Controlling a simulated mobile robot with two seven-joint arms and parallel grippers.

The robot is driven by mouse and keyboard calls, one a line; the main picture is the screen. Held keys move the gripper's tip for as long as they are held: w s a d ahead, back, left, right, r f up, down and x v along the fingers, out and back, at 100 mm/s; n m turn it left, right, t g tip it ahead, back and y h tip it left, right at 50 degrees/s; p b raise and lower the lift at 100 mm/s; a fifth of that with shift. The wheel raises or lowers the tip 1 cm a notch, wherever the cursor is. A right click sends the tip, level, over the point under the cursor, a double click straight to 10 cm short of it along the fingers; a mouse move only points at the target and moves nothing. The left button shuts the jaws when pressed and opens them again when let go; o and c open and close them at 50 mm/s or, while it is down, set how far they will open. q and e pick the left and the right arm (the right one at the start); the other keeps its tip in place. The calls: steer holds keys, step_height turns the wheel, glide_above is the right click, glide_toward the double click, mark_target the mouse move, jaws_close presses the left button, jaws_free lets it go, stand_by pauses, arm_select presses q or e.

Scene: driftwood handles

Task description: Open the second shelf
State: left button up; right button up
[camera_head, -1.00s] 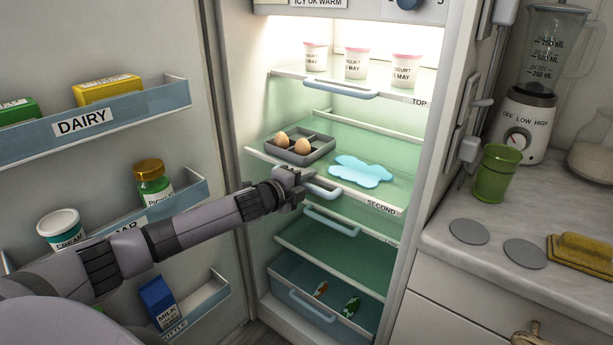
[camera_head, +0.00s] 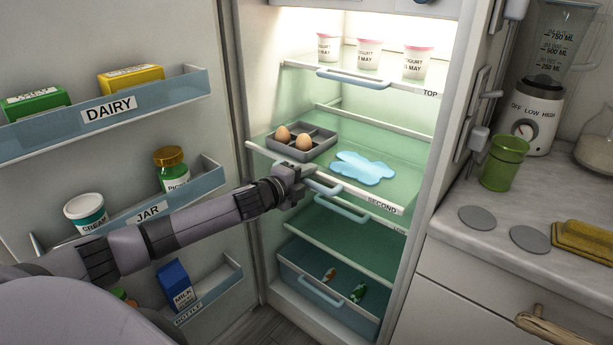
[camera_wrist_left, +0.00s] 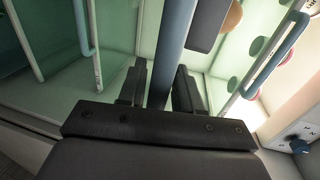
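The second shelf (camera_head: 390,206) is a green glass shelf labelled SECOND, with a light blue handle (camera_head: 326,188) on its front edge. It stands out beyond the shelf below. My left gripper (camera_head: 303,178) is at the handle's left part. In the left wrist view the blue handle bar (camera_wrist_left: 174,35) runs between the two dark fingers, which look closed on it. A grey egg tray (camera_head: 291,151) with two eggs and a light blue puddle (camera_head: 362,168) are on the shelf. My right gripper is not in view.
The top shelf (camera_head: 405,86) holds yogurt cups. A lower shelf (camera_head: 345,250) and a drawer (camera_head: 320,292) are below. The open fridge door with its dairy rack (camera_head: 165,92) is at left. The counter (camera_head: 470,240) with a green cup (camera_head: 503,165) is at right.

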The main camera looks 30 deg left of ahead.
arm_select(q)
steer(key=shift+o, duration=0.3)
steer(key=shift+f, duration=0.2)
steer(key=v, duration=0.7)
stand_by(0.3)
stand_by(0.4)
steer(key=s+d+f+n+g+p, duration=0.1)
steer(key=s+d+f+n+p, duration=0.1)
steer(key=s+d+f+n, duration=0.3)
steer(key=s+d+f+n+g+p, duration=0.2)
steer(key=s+d+f+n, duration=0.3)
steer(key=s+d, duration=0.3)
steer(key=s+d+f+n+g+h+p, duration=0.1)
steer(key=s+d+f+n, duration=0.4)
steer(key=s, duration=0.8)
steer(key=shift+d+f+n+g+p, duration=0.3)
steer(key=shift+d+n+g+p, duration=0.4)
steer(key=shift+d+p, duration=0.1)
